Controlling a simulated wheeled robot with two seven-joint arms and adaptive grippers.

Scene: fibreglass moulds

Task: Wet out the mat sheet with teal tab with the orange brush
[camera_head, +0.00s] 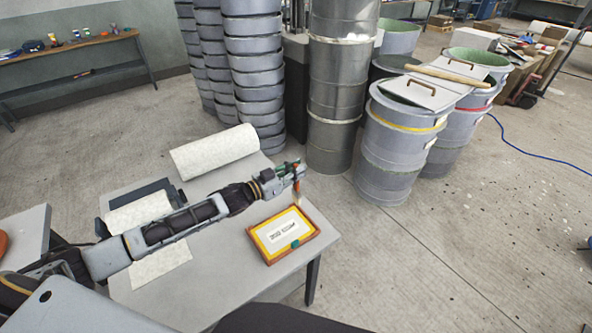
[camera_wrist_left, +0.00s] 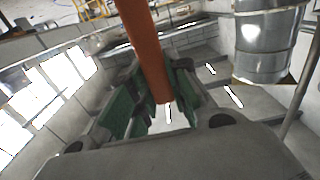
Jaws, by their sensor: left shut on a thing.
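The mat sheet (camera_head: 275,229) is white with dark marks on it. It lies in a yellow-lined, orange-brown framed mould (camera_head: 260,249) at the table's right end. Its teal tab (camera_head: 295,244) shows at the near right side. My left gripper (camera_head: 298,171) is above the table's far right part, beyond the mould and not over the sheet. It is shut on the orange brush (camera_head: 298,188), which hangs down from the fingers. In the left wrist view the brush's orange handle (camera_wrist_left: 148,50) stands between green-padded fingers. The bristles cannot be made out. My right gripper is not in view.
Stacked steel drums (camera_head: 334,100) and lidded drums (camera_head: 395,150) stand beyond the table.

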